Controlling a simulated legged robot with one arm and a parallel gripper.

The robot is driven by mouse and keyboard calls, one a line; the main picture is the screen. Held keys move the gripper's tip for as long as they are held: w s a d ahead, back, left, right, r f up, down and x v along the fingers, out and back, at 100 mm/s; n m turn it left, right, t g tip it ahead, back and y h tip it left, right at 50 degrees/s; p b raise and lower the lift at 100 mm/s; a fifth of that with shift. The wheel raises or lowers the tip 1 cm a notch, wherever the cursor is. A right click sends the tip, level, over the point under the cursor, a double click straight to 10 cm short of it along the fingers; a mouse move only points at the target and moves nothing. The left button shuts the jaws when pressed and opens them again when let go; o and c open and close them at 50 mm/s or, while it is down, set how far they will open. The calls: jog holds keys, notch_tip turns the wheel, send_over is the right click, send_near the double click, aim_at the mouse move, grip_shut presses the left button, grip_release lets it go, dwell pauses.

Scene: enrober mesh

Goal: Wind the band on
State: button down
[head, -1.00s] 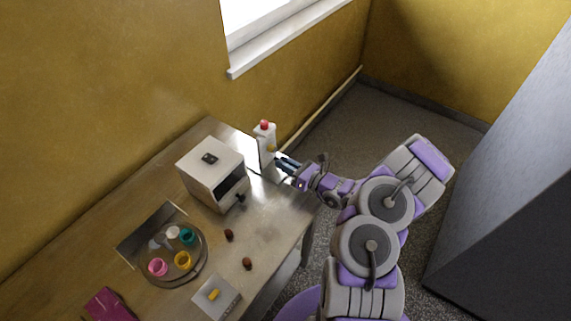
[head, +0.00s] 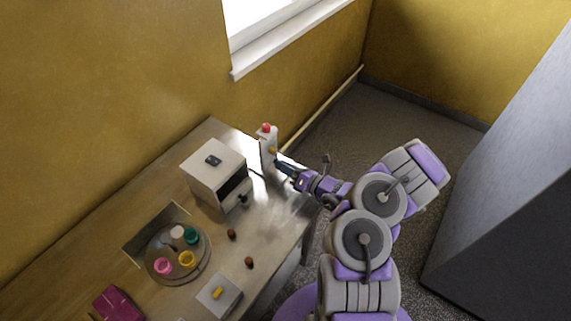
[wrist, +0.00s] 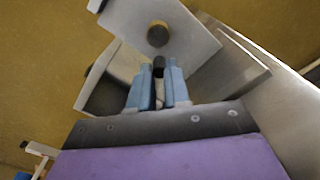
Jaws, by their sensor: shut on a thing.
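A white upright unit (head: 265,141) with a red top and a small yellow knob (head: 272,150) stands at the table's far right corner. My gripper (head: 279,164) is low beside it, on its right side. In the wrist view my gripper's blue fingers (wrist: 158,88) are closed around a small dark knob (wrist: 158,67) on a pale stem. What the knob is joined to is hidden. Just beyond it is a pale block (wrist: 188,45) with a round brown-topped knob (wrist: 158,33). I cannot make out the band.
A white box (head: 208,162) with a dark front opening and black knob stands left of the unit. The table's right edge is close to my arm.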

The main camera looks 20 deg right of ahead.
aim_at(275, 152)
jog(key=m, duration=0.2)
jog(key=r+m+p, duration=0.1)
jog(key=m, duration=0.1)
jog(key=shift+s+a+r+m, duration=0.15)
jog(key=shift+a+m, duration=0.05)
jog(key=shift+m, duration=0.2)
jog(key=m, duration=0.2)
jog(key=r+m+p, duration=0.1)
jog(key=m, duration=0.1)
jog(key=shift+r, duration=0.1)
jog(key=m, duration=0.3)
jog(key=r+m+p, duration=0.1)
jog(key=m, duration=0.1)
jog(key=shift+d+r+m+p, duration=0.1)
jog(key=shift+d+m+p, duration=0.05)
jog(key=shift+m+p, duration=0.2)
jog(key=shift+w+d+r+m+p, duration=0.15)
jog(key=shift+m, duration=0.85)
jog(key=shift+w+d+r+m+p, duration=0.1)
jog(key=shift+m+p, duration=0.05)
jog(key=shift+m, duration=0.8)
jog(key=c, duration=1.1)
grip_release()
jog(key=shift+w+d, duration=0.1)
jog(key=shift+d, duration=0.05)
